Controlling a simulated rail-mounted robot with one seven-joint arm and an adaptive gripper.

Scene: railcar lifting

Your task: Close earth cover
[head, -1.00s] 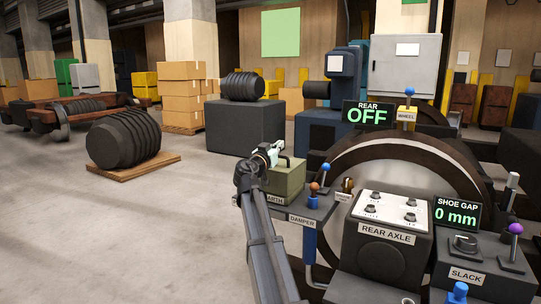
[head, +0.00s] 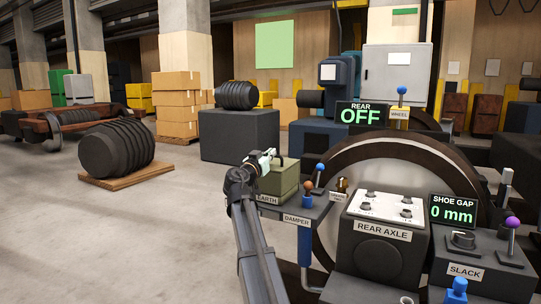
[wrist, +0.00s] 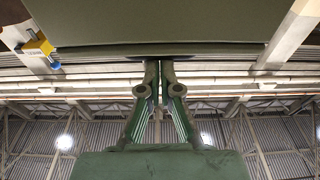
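The olive-green earth box (head: 279,180), labelled EARTH, sits at the left end of the equipment, beside the DAMPER lever. Its top looks covered by a flat lid of the same colour, but my gripper (head: 264,159) hides its left part. My gripper is at the upper left edge of the box, very close to it; contact cannot be told. In the wrist view my gripper's fingers (wrist: 160,68) are drawn together, with nothing visible between them. Their tips reach the lower edge of a broad grey-green panel (wrist: 160,28), perhaps part of the box.
The blue-based DAMPER lever (head: 307,205) stands just right of the box. The REAR AXLE panel (head: 384,220), the REAR OFF display (head: 361,115) and the SHOE GAP display (head: 453,211) are further right. Open floor lies left of my arm.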

